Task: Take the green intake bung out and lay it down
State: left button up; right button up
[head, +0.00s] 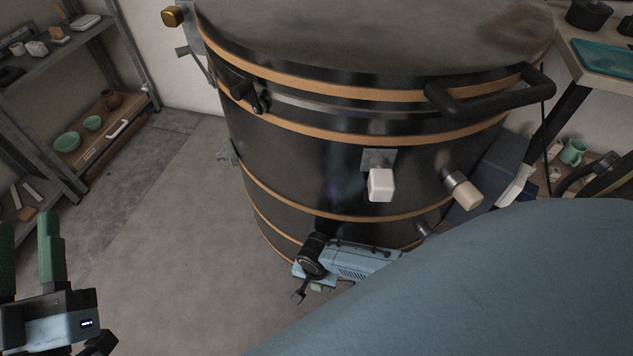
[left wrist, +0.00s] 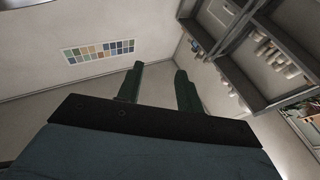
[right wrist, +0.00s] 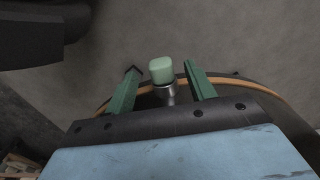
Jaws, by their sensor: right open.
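The green intake bung (right wrist: 161,71) is a pale green rounded block on a short metal stub (right wrist: 168,95) at the side of the dark kiln (right wrist: 150,101) in the right wrist view. My right gripper (right wrist: 163,69) is open, with one green finger on each side of the bung and a visible gap on both sides. In the head view my right wrist (head: 352,262) is low in front of the kiln (head: 300,165); I cannot make out the bung there. My left gripper (head: 28,250) is open and empty, far left of the kiln.
A white bung (head: 381,186) and a cream bung (head: 467,192) stick out of the kiln's side. A black handle (head: 490,98) juts from its upper rim. Shelves (head: 62,45) stand at the left, a worktable (head: 598,55) at the right. Floor left of the kiln is clear.

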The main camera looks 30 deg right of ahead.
jog(key=shift+f, duration=0.45)
jog(key=shift+f+b, duration=0.65)
jog(key=shift+b, duration=0.05)
pick_arm(q)
jog(key=shift+s+a+r+t+h+b, duration=0.15)
jog(key=shift+s+r+t+h, duration=0.1)
jog(key=shift+s+r+t, duration=0.45)
jog(key=shift+s+a+r+t+h+b, duration=0.15)
jog(key=shift+s+r+t+h, duration=0.2)
jog(key=shift+r+t, duration=0.65)
pick_arm(e)
jog(key=shift+f, duration=0.45)
pick_arm(q)
jog(key=shift+d+f, duration=0.1)
jog(key=shift+f, duration=0.1)
pick_arm(e)
jog(key=c, duration=1.2)
